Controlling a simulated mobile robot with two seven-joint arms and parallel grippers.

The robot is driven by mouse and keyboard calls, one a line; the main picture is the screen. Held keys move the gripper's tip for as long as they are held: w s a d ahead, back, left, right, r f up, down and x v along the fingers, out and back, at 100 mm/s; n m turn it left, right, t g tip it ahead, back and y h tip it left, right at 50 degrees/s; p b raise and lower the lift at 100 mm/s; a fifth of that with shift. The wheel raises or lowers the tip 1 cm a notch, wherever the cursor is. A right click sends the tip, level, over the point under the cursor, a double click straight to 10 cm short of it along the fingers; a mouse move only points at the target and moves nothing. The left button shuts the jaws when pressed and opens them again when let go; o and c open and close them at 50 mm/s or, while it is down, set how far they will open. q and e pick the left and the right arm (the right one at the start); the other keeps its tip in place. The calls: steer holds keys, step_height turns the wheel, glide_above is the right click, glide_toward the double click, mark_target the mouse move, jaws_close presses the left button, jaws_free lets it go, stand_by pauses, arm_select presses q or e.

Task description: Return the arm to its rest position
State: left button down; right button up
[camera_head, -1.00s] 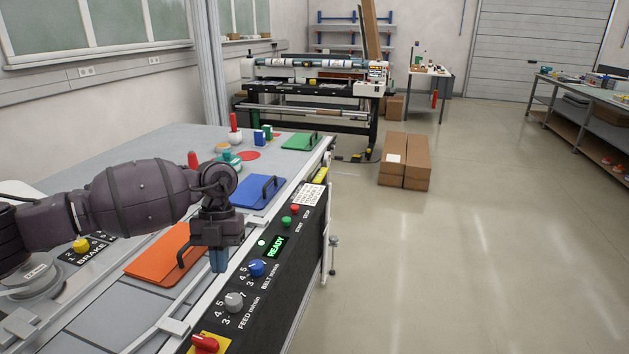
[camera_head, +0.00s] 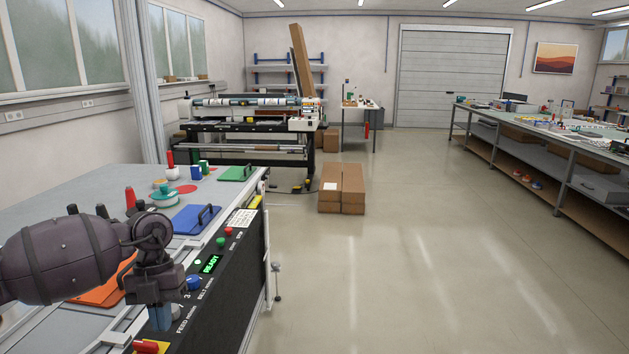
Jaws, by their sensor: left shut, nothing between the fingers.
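My left arm comes in from the left, low in the head view. Its gripper (camera_head: 160,316) points down with its fingers shut and nothing between them. It hangs in front of the machine's black control panel (camera_head: 226,294), close to the blue belt knob (camera_head: 194,283). The gripper hides part of the panel, including the area around the feed knob. Whether it touches the panel I cannot tell. My right gripper does not show.
The machine top carries an orange plate (camera_head: 98,294), a blue plate (camera_head: 190,220) and a green plate (camera_head: 236,174) with handles. Cardboard boxes (camera_head: 342,188) stand on the floor. The floor (camera_head: 420,260) to the right is clear.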

arm_select(q)
steer(key=w+d+r+n+t+h, duration=0.25)
steer(key=d+r+t+h, duration=0.35)
steer(key=d+h, duration=0.35)
steer(key=w+d+r+n+t+h, duration=0.1)
steer(key=w+d+r+t+h, duration=0.2)
steer(key=d+r+t+h, duration=0.55)
steer(key=s+a+f+n+t+y, duration=0.2)
steer(key=a+f+n+y, duration=0.25)
steer(key=f+n, duration=0.25)
steer(key=s+a+f+n+t+y, duration=0.1)
steer(key=a+f+n+t+y, duration=0.15)
steer(key=f+n+y, duration=0.4)
steer(key=s+a+f+n+t+y, duration=0.15)
steer(key=a+f+n+y, duration=0.25)
steer(key=f+n, duration=0.45)
steer(key=s+a+f+n+g+y, duration=0.2)
steer(key=s+a+f+n, duration=0.1)
steer(key=s+f, duration=0.5)
steer(key=s+a+f+n+g+y, duration=0.2)
steer(key=s+f, duration=0.7)
steer(key=s, duration=0.5)
steer(key=a+n+g, duration=0.1)
steer(key=a+n, duration=0.1)
steer(key=shift+s+f+n, duration=0.3)
steer(key=shift+n, duration=0.05)
